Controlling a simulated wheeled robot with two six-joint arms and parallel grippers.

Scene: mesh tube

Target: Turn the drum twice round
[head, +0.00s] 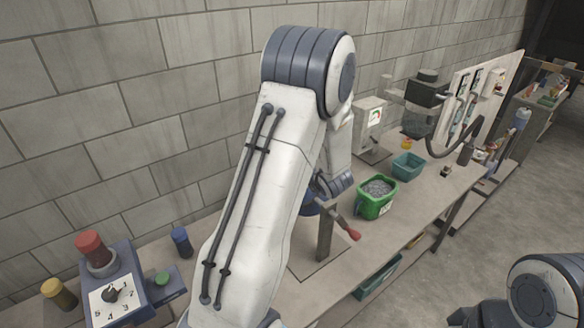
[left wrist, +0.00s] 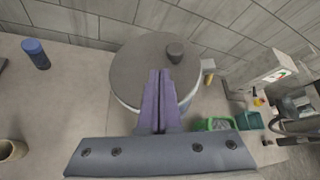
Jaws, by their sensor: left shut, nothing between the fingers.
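A round grey drum (left wrist: 140,70) with a pale side stands on the bench in the left wrist view. A short dark knob (left wrist: 175,52) sticks up from its flat top, off centre. My left gripper (left wrist: 160,72) is shut and empty, with its purple fingers in front of the drum top and their tips close below the knob. I cannot tell whether they touch the drum. In the head view my left arm hides most of the drum and the fingertips. My right gripper is out of the head view.
A post (head: 325,238) with a red-ended handle (head: 351,233) stands beside my left arm. A green bin (head: 376,198) and a teal bin (head: 408,166) are farther along the bench. A dial box (head: 112,293) and a blue cylinder (head: 181,241) stand at left. A block wall backs the bench.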

